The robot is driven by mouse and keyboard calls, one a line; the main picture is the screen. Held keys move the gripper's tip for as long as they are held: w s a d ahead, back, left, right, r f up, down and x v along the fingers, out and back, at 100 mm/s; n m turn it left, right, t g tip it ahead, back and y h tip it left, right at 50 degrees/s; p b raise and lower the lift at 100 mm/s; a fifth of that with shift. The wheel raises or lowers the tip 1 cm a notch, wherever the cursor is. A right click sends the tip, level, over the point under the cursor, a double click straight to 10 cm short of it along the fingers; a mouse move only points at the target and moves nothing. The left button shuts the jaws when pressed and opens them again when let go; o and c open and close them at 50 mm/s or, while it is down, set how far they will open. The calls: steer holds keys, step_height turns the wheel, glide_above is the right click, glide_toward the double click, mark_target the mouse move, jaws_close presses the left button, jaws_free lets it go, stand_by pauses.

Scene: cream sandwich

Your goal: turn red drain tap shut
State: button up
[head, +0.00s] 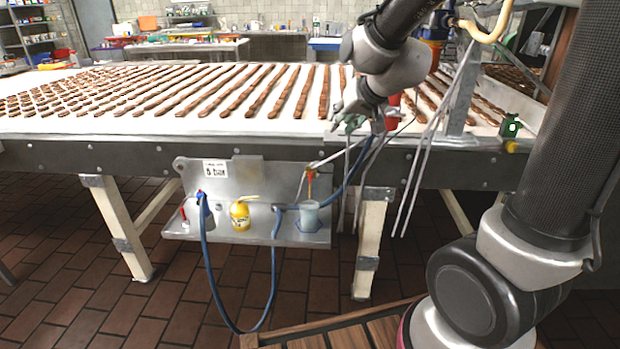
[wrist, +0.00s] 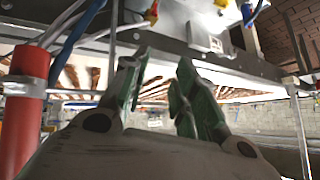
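A small orange-red tap (head: 310,176) is on the steel panel under the table, above a grey cup. I cannot make out which way its handle is turned. A small orange-yellow part at the top of the wrist view (wrist: 152,13) may be the same tap. My gripper (head: 348,121) is at the table's front edge, above and right of the tap and apart from it. Its green-tipped fingers (wrist: 158,82) are spread in the wrist view, with nothing between them.
The steel panel (head: 272,176) has a shelf with a yellow container (head: 240,216), the grey cup (head: 309,216) and a red-handled part (head: 184,216). A blue hose (head: 206,265) loops below. Grey cables hang near my gripper. A red cylinder (wrist: 25,115) stands left in the wrist view.

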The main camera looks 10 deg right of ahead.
steer(key=w+a+f+m+t, duration=0.1)
steer(key=w+a+f+t, duration=0.1)
steer(key=w+a+f, duration=0.35)
steer(key=m+t+h, duration=0.2)
steer(key=t+h, duration=0.1)
steer(key=h, duration=0.1)
glide_above(310, 176)
steer(key=s+a, duration=0.2)
steer(key=s, duration=0.2)
step_height(310, 176, down, 13)
steer(key=s+f+t+h, duration=0.1)
steer(key=f, duration=0.1)
steer(key=s+f+t+h, duration=0.1)
steer(key=f, duration=0.2)
steer(key=s+f+h, duration=0.1)
steer(key=f, duration=0.1)
steer(key=shift+s+a+f+t, duration=0.1)
steer(key=shift+a+f+t, duration=0.05)
steer(key=shift+a+t, duration=0.2)
steer(key=shift+n+t+h, duration=0.3)
steer(key=shift+t+h, duration=0.05)
steer(key=shift+h, duration=0.05)
steer(key=x, duration=0.7)
steer(key=shift+s+d+f, duration=0.1)
steer(key=shift+d+f, duration=0.05)
steer(key=shift+f, duration=0.15)
jaws_close()
